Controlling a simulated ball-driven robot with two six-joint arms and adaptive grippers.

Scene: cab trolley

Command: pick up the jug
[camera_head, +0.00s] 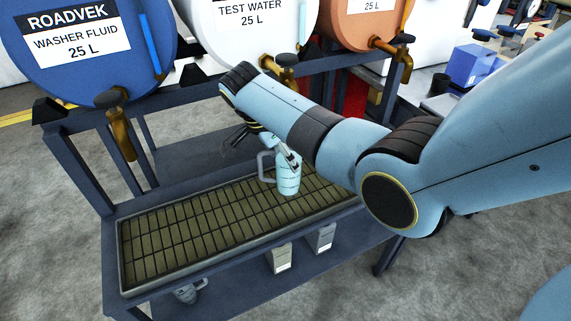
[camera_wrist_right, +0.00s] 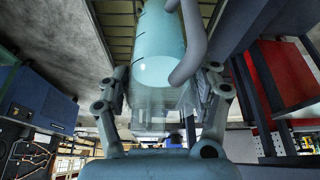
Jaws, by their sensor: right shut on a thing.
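The jug (camera_head: 289,180) is pale blue and see-through with a handle on its left side. In the head view it is upright at the drip tray's grid (camera_head: 190,236); I cannot tell if it touches the grid. My right gripper (camera_head: 288,157) reaches down to it from above, partly hidden behind my arm. In the right wrist view the jug (camera_wrist_right: 160,60) fills the space between the two fingers of the right gripper (camera_wrist_right: 166,100). The fingers are shut on its sides, and the handle is on the right. My left gripper is not in view.
A blue washer fluid drum (camera_head: 85,75), a white test water drum (camera_head: 235,40) and an orange drum (camera_head: 350,25) lie above the tray with brass taps. A dark frame (camera_head: 85,165) surrounds the tray. Grey containers (camera_head: 280,258) stand on the lower shelf.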

